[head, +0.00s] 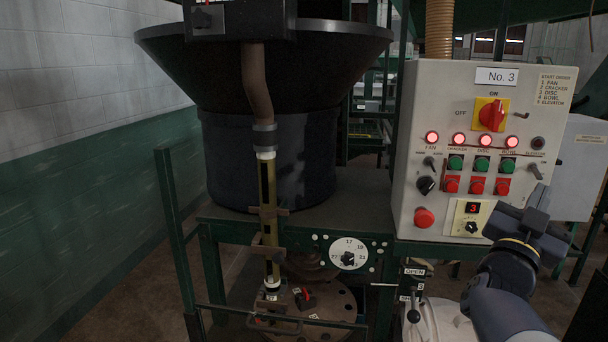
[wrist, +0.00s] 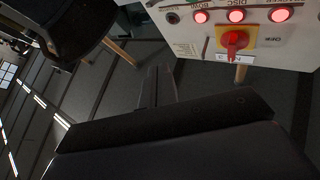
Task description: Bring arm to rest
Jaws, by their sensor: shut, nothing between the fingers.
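My arm comes in from the lower right of the head view. My gripper (head: 539,196) is a dark block in front of the lower right corner of the grey control panel (head: 412,150), with its fingers pointing up. In the wrist view my gripper (wrist: 157,84) shows with its two dark fingers close together and empty. In that view the panel (wrist: 188,38) is upside down at the upper right, beyond the fingertips. I cannot tell whether the gripper touches the panel.
The panel carries a red rotary switch (head: 491,115), several lit red lamps and green and red buttons. A black hopper (head: 265,150) stands at the left on a green frame (head: 180,240). A numbered white dial (head: 348,252) is below. Floor shows at lower left.

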